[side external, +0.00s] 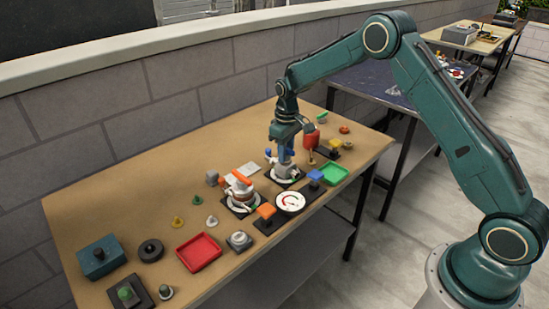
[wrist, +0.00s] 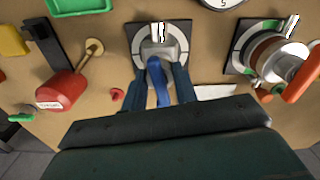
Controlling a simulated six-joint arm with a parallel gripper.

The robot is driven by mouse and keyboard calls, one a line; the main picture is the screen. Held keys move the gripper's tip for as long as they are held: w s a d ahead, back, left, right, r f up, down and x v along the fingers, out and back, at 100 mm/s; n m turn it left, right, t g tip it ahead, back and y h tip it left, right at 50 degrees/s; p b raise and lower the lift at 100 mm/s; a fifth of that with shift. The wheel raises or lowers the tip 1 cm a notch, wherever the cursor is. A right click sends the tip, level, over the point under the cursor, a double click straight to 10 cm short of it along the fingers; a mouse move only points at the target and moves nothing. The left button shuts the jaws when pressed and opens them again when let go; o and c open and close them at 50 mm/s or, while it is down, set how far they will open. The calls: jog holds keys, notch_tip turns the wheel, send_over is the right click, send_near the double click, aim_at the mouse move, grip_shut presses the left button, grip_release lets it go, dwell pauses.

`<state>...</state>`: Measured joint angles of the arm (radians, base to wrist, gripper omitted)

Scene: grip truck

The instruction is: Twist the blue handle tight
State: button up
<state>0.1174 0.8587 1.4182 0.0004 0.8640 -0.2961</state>
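The blue handle (wrist: 158,88) sits on a grey valve-like fitting with a round white-and-grey dial on a dark square base (wrist: 133,31). In the wrist view the handle points toward the camera. My gripper (wrist: 160,68) has one finger on each side of the handle, with a narrow gap showing beside it, so it looks open around the handle. In the side external view my gripper (side external: 284,158) points down at this fitting, and the blue handle (side external: 268,153) shows just left of the fingers. Contact between fingers and handle cannot be made out.
A similar fitting with an orange handle (wrist: 302,80) stands to the right in the wrist view. A red block-like part (wrist: 62,92) on a dark bracket is to the left. A green tray (side external: 334,174), a white gauge (side external: 290,201) and a red tray (side external: 199,252) share the table.

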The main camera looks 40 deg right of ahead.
jog(key=shift+c, duration=1.3)
jog(key=shift+m, duration=2.3)
jog(key=o, duration=0.6)
